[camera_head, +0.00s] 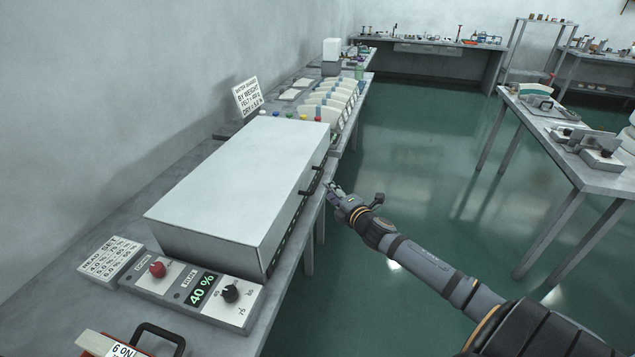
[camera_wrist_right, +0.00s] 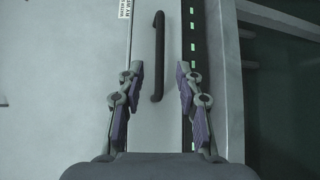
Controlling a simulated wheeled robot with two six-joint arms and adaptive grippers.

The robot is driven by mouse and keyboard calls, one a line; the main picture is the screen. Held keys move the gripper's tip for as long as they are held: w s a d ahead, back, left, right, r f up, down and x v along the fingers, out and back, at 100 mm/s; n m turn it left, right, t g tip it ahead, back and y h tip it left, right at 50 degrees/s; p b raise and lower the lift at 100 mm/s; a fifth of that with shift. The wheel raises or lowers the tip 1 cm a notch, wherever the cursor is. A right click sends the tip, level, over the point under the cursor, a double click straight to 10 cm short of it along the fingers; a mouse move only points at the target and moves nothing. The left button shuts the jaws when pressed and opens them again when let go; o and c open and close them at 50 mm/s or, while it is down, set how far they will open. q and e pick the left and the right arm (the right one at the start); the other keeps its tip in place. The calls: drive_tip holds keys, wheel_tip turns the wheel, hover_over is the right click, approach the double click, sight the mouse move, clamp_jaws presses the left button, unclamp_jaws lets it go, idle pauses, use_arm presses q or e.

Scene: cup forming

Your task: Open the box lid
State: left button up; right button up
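The box is a long pale metal case on the left bench, its broad lid (camera_head: 240,170) lying flat and shut on top. A dark bar handle (camera_head: 314,181) sits on the side of the box facing the aisle. In the right wrist view the handle (camera_wrist_right: 158,55) stands upright on a pale face beside a dark strip with green marks. My right gripper (camera_head: 333,189) is just beside the handle, on the aisle side. Its fingers (camera_wrist_right: 160,75) are spread to either side of the handle's line, with no visible contact. My left gripper is not in view.
A control panel (camera_head: 190,292) with red and black knobs and a "40 %" display sits at the box's near end. A red item with a black handle (camera_head: 160,335) is nearer. Pale racked pieces (camera_head: 330,100) stand beyond. The green floor aisle (camera_head: 430,180) is open; another table (camera_head: 590,165) stands right.

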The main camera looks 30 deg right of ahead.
sight(317, 181)
drive_tip(key=w, duration=0.3)
drive_tip(key=w+f+b, duration=0.1)
drive_tip(key=w, duration=0.5)
drive_tip(key=shift+d+f+b, duration=0.2)
drive_tip(key=shift+d+b, duration=0.1)
drive_tip(key=shift+b, duration=0.1)
drive_tip(key=shift+s, duration=0.1)
clamp_jaws()
